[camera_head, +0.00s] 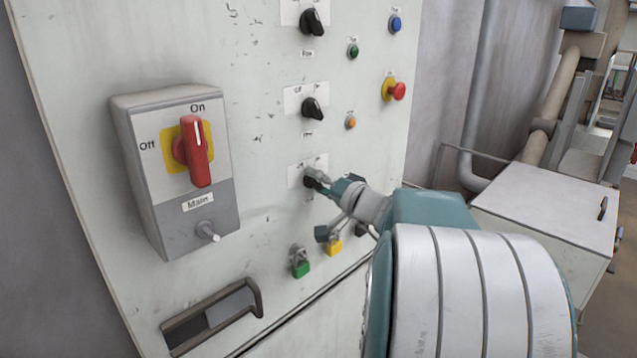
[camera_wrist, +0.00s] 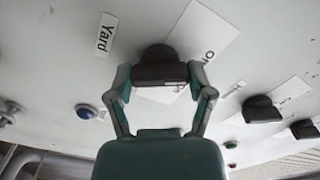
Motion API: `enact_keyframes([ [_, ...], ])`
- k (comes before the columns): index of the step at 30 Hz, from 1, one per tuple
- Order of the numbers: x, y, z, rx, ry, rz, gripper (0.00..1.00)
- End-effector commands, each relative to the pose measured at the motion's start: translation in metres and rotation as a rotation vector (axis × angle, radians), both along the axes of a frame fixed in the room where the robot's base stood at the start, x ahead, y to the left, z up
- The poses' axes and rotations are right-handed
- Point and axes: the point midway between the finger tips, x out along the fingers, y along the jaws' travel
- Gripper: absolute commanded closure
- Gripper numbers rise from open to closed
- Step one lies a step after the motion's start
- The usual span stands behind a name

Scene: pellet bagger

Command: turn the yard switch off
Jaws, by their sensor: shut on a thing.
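The yard switch (camera_wrist: 160,66) is a black rotary knob on the pale panel. A "Yard" label (camera_wrist: 105,34) sits beside it in the wrist view. A white card (camera_wrist: 207,42) with partly hidden lettering is behind the knob. My gripper (camera_wrist: 163,76) is shut on the knob, with one finger on each side. In the head view my gripper (camera_head: 320,182) reaches the lowest of three black knobs in a column and partly hides it. I cannot tell which position the knob points to.
Two more black knobs (camera_head: 312,108) (camera_head: 313,22) are above. Orange (camera_head: 350,123), green and blue buttons and a red emergency stop (camera_head: 397,91) are to the right. The red-handled Main switch (camera_head: 198,152) juts out at left. Padlocks (camera_head: 300,268) hang just below my gripper.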

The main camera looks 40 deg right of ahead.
Motion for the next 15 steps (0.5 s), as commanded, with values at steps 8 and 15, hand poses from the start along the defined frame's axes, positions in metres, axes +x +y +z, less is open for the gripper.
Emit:
enact_keyframes([
  [8,0.0001,0.0007,-0.0071,-0.002,0.015,0.002,0.79],
  [15,0.0000,0.0006,-0.0067,-0.001,0.013,0.001,0.00],
])
